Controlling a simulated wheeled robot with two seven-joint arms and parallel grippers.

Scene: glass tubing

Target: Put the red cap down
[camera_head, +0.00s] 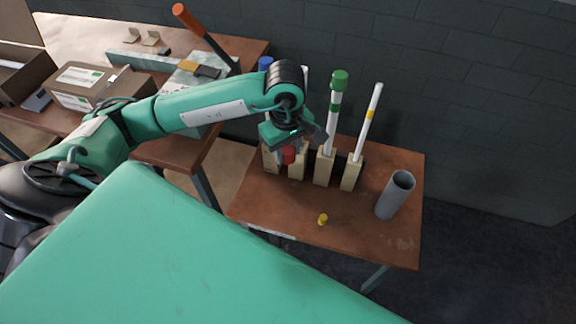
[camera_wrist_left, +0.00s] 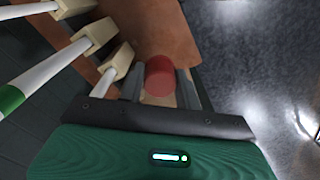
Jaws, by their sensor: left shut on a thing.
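The red cap (camera_head: 289,155) is held in my left gripper (camera_head: 300,142), above the small brown table and close in front of the tube stands. In the left wrist view the red cap (camera_wrist_left: 160,76) sits between the two fingertips of the left gripper (camera_wrist_left: 161,84), which is shut on it. The gripper and wrist partly hide the cap and the stands in the head view. I cannot tell how far the cap is above the tabletop. My right gripper is not in view.
On the small table (camera_head: 270,208), white tubes stand in wooden blocks; one has a green cap (camera_head: 339,80), another has a yellow band (camera_head: 369,114). A blue cap (camera_head: 265,63) shows behind my arm. A yellow cap (camera_head: 322,219) and grey cylinder (camera_head: 396,194) are in front. The front left tabletop is clear.

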